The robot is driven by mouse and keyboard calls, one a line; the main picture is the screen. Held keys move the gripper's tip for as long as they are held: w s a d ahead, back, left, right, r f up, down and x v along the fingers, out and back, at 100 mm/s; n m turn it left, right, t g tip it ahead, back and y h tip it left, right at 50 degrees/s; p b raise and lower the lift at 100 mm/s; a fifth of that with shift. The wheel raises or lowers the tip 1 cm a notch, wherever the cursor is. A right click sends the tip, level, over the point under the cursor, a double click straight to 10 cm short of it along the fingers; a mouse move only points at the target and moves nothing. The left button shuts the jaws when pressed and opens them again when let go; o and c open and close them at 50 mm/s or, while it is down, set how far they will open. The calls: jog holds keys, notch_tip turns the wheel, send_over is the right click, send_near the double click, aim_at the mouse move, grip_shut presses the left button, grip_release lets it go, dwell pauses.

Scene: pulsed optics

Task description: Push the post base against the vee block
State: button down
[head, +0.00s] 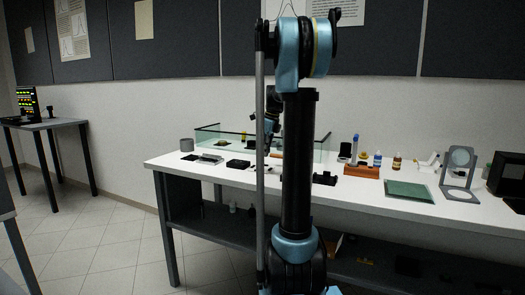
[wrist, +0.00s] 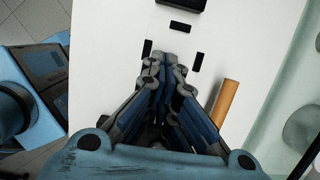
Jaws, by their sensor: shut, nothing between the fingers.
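My gripper (wrist: 167,72) is shut and empty in the wrist view, with its fingertips over the white table top. A black block (wrist: 182,4) is cut off by the top edge of that view, ahead of the fingertips and apart from them. I cannot tell whether it is the post base or the vee block. In the head view, a low black block (head: 238,164) sits on the table left of my arm. A black piece with a raised part (head: 325,178) sits right of my arm. Neither can be named surely; my arm hides part of the table.
Flat black marks (wrist: 180,27) lie around the fingertips. An orange-brown bar (wrist: 225,101) lies to their right. Glass panels (head: 222,139) stand along the back of the table (head: 390,203). A green board (head: 409,191), bottles (head: 377,159) and a framed stand (head: 460,172) occupy the right side.

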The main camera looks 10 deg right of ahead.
aim_at(239, 163)
jog(key=x, duration=0.6)
jog(key=shift+a+f, duration=0.1)
jog(key=shift+f, duration=0.05)
jog(key=shift+w+a+f, duration=0.15)
jog(key=shift+w+a, duration=0.5)
jog(key=shift+a, duration=0.25)
jog(key=shift+w+a, duration=0.55)
jog(key=shift+a, duration=0.2)
jog(key=w+a, duration=0.1)
jog(key=a, duration=0.1)
jog(key=w+a, duration=0.3)
jog(key=shift+w+a, duration=0.1)
jog(key=shift+a, duration=0.25)
